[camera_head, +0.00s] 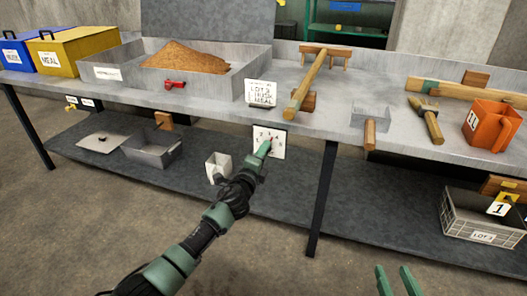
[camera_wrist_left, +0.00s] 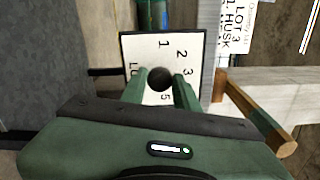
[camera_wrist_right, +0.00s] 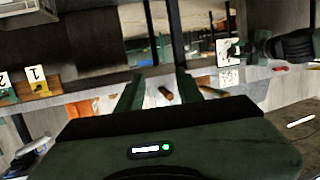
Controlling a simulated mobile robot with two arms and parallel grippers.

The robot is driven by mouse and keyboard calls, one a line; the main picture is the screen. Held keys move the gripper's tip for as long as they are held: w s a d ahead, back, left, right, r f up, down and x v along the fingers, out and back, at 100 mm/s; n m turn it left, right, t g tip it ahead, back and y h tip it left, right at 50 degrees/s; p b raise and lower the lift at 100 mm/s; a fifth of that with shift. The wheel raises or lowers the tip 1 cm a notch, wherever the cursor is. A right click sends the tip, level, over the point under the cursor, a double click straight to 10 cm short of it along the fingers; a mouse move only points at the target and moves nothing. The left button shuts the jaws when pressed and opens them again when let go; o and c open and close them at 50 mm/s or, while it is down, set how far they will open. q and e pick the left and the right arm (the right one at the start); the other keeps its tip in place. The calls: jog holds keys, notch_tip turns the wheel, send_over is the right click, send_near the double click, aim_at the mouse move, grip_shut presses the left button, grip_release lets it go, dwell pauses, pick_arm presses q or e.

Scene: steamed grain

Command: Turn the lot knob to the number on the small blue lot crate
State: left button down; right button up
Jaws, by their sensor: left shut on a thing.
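A white number plate (camera_head: 277,152) hangs below the bench's front edge. The left wrist view also shows the plate (camera_wrist_left: 136,48) with 1, 2, 3 and 5 readable and part of "LO". My left gripper (camera_head: 265,147) is shut on the dark round knob (camera_wrist_left: 160,78) in front of it. Where the knob points is hidden. A small grey crate (camera_head: 455,218) with a "LOT" label stands on the lower shelf at right; its number is too small to read surely. I see no clearly blue lot crate. My right gripper (camera_head: 400,282) is open and empty, low in front.
A card (camera_head: 261,94) reading "LOT 3", husk and meal stands on the bench above the plate. An orange container (camera_head: 487,124) and wooden tools are on the bench. A dark bench leg (camera_head: 323,198) stands right of the plate.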

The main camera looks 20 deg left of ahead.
pick_arm(q)
jog(key=shift+m+p, duration=1.4)
jog(key=shift+m, duration=4.5)
pick_arm(e)
jog(key=s+d+f+g+h, duration=0.2)
jog(key=s+d+f+g, duration=0.2)
jog(key=s+f+g, duration=0.3)
jog(key=shift+s+f, duration=1.15)
jog(key=shift+f, duration=0.55)
jog(key=shift+g, duration=0.3)
pick_arm(q)
jog(key=c, duration=1.1)
grip_release()
jog(key=shift+s, duration=0.1)
